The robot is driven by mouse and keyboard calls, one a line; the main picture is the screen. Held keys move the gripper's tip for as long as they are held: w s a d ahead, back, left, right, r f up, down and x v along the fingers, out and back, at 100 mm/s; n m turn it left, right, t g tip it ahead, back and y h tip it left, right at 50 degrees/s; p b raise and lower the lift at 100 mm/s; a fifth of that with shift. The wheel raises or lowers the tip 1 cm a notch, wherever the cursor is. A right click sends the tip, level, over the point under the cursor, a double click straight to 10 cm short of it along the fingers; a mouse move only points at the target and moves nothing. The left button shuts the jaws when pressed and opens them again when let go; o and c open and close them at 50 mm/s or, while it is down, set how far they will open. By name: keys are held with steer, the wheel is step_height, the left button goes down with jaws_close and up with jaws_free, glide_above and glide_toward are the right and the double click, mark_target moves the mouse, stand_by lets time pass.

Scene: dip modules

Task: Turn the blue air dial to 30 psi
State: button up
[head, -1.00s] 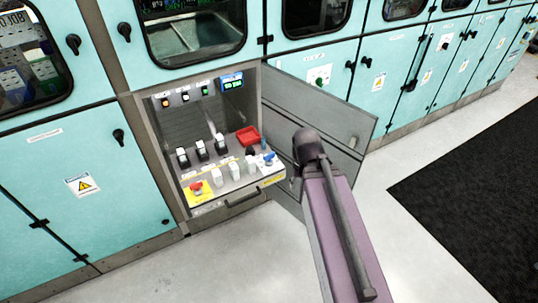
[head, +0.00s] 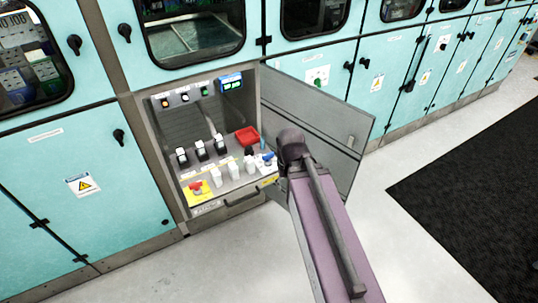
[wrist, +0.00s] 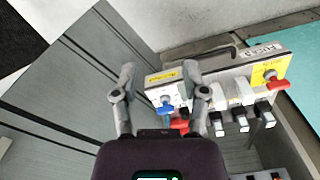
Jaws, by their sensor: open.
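The blue air dial (wrist: 165,109) sits on the light control shelf of the open cabinet. In the wrist view it appears between the two fingers of my gripper (wrist: 160,70), nearer the left-hand end of the shelf. The fingers are spread wide and hold nothing. I cannot tell how far they are from the dial. In the head view the dial (head: 268,157) shows at the shelf's right end, close to my arm, which hides the gripper. A small blue-framed display (head: 231,83) with green digits is above; its reading is too small to make out.
The open grey cabinet door (head: 335,125) stands right beside my arm. The floor in front is clear.

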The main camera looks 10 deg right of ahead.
steer(key=w+n, duration=0.9)
steer(key=w, duration=0.4)
steer(key=n+b, duration=0.2)
steer(key=n, duration=1.1)
glide_above(268, 154)
steer(key=shift+w+f, duration=0.2)
steer(key=shift+f, duration=0.6)
steer(key=shift+f+m, duration=0.1)
steer(key=shift+m, duration=0.2)
step_height(268, 154, down, 14)
steer(key=b, duration=1.3)
steer(key=shift+r, duration=0.25)
jaws_close()
